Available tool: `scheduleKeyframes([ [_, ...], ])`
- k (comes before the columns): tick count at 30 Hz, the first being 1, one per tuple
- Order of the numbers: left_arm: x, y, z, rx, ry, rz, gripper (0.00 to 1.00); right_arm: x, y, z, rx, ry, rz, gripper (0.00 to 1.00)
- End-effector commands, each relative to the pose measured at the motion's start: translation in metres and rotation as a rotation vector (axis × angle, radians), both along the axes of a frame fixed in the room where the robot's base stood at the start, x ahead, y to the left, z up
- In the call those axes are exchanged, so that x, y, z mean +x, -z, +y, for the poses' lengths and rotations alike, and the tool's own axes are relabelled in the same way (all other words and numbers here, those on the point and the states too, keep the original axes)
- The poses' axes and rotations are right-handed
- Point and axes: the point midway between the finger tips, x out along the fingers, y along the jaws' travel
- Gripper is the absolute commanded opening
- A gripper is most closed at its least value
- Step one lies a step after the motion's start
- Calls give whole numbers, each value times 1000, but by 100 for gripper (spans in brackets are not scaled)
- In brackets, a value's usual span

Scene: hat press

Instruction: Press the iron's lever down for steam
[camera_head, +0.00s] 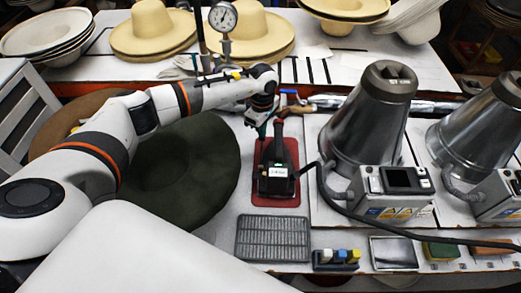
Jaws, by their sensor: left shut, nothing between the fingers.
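The iron (277,166) is a black, upright-looking body with a small label, resting on a red pad (291,201) in the middle of the table. Its narrow handle end points toward the back. The lever cannot be told apart clearly at this size. My left gripper (262,131) comes in from the left and points down at the back end of the iron, close to its handle. Its fingers are shut and empty. Whether they touch the iron cannot be told. My right gripper is out of view.
Grey metal steam cones (368,122) stand at the right, with a black hose running from the iron. A dark green hat (190,170) lies left. A grey grate (272,239) lies in front. A pressure gauge (222,17) and straw hats (152,27) are behind.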

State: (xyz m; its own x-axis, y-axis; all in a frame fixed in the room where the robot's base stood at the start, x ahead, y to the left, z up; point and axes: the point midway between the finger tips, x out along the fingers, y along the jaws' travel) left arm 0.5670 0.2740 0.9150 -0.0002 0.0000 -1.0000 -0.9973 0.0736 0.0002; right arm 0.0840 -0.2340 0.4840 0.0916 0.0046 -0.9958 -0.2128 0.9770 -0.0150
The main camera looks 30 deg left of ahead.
Motion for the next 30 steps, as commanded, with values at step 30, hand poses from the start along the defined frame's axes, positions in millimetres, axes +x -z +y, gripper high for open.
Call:
scheduleKeyframes([
  [30, 0, -58, 0, 0, 1, -1, 0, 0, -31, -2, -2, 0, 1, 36],
])
